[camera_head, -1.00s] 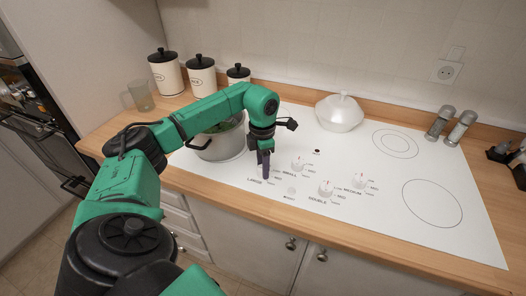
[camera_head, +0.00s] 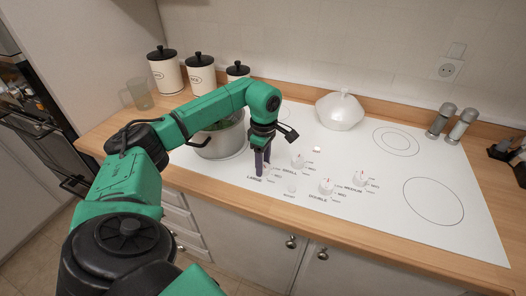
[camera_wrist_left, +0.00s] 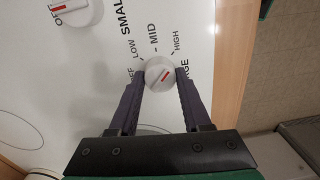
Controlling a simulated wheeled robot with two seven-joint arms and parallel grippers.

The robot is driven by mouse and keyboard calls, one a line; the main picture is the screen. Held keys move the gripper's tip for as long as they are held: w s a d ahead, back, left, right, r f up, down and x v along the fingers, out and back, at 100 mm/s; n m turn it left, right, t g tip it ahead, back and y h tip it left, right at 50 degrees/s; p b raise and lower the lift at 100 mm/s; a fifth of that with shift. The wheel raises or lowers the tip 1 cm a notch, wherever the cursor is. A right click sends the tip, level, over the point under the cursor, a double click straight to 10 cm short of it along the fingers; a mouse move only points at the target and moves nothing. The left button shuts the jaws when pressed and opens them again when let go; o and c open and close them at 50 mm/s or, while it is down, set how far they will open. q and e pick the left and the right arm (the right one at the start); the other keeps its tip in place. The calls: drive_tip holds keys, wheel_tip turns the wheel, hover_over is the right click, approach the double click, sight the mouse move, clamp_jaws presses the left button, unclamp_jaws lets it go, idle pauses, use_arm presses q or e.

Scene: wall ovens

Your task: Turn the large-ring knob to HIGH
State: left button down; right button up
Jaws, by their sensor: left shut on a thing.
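The large-ring knob (camera_wrist_left: 153,67) is white and round with a red mark. It stands by the partly hidden LARGE label on the white cooktop (camera_head: 310,222). In the left wrist view, LOW, MID and HIGH are printed around it, and the red mark lies slanted on its lower right part. The exact setting is hard to read. My left gripper (camera_head: 263,174) points down over the knob, with one dark finger on each side, shut on it. In the head view the fingers hide most of this knob. My right gripper is not in view.
Other knobs for SMALL (camera_head: 298,162), DOUBLE (camera_head: 327,187) and MEDIUM (camera_head: 361,179) stand close by on the right. A pot (camera_head: 222,147) stands behind my left forearm. A white lidded dish (camera_head: 340,112) and two shakers (camera_head: 461,127) are farther back. The right burners are clear.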

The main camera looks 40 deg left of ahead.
sight(264, 163)
use_arm(q)
drive_tip(key=shift+w+r+m, duration=0.1)
drive_tip(key=shift+r+m, duration=0.05)
drive_tip(key=shift+m, duration=0.15)
drive_tip(key=shift+c, duration=1.8)
unclamp_jaws()
wheel_tip(264, 163, up, 8)
drive_tip(key=shift+w+f+b, duration=0.1)
drive_tip(key=shift+b, duration=0.55)
wheel_tip(264, 163, up, 7)
drive_tip(key=p, duration=0.2)
drive_tip(key=shift+f, duration=0.15)
drive_tip(key=shift+f, duration=0.1)
